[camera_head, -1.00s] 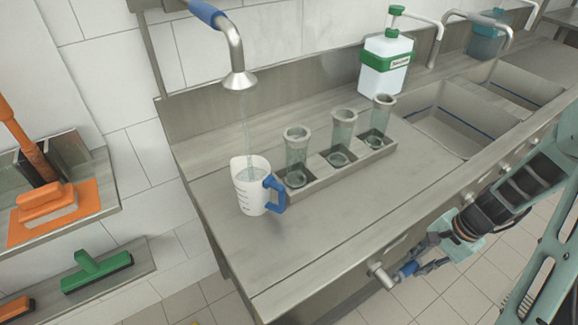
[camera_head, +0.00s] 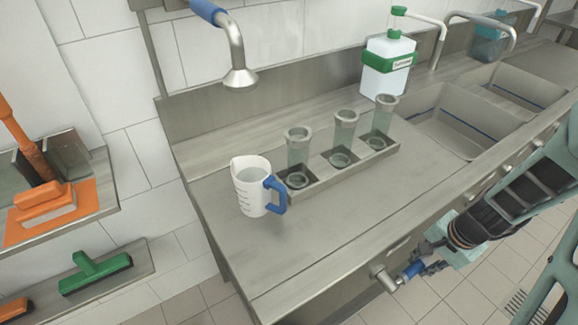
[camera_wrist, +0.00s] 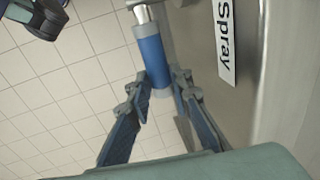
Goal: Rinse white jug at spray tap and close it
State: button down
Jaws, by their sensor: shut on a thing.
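The white jug (camera_head: 251,188) with a blue handle stands upright on the steel counter, below the spray tap's head (camera_head: 240,78). No water falls from the spray head. My gripper (camera_head: 422,268) is at the counter's front edge, shut on a blue-sleeved handle (camera_head: 411,269) on a metal stub. In the wrist view, the blue handle (camera_wrist: 152,62) lies between my gripper's fingers (camera_wrist: 160,95), beside a plate reading "Spray" (camera_wrist: 226,40). How far the handle is turned is hard to tell.
A steel rack (camera_head: 312,187) with several clear cylinders stands right of the jug. A white bottle with a green band (camera_head: 386,66) stands behind, near the sinks (camera_head: 447,122). The front counter is clear.

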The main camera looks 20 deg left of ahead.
jog(key=shift+w+r, duration=0.15)
jog(key=shift+r, duration=0.1)
jog(key=shift+r+t, duration=0.2)
jog(key=shift+t, duration=0.1)
jog(key=c, duration=1.9)
grip_release()
jog(key=shift+o, duration=1.2)
jog(key=shift+f, duration=0.1)
jog(key=v, duration=1.2)
jog(key=shift+a, duration=0.15)
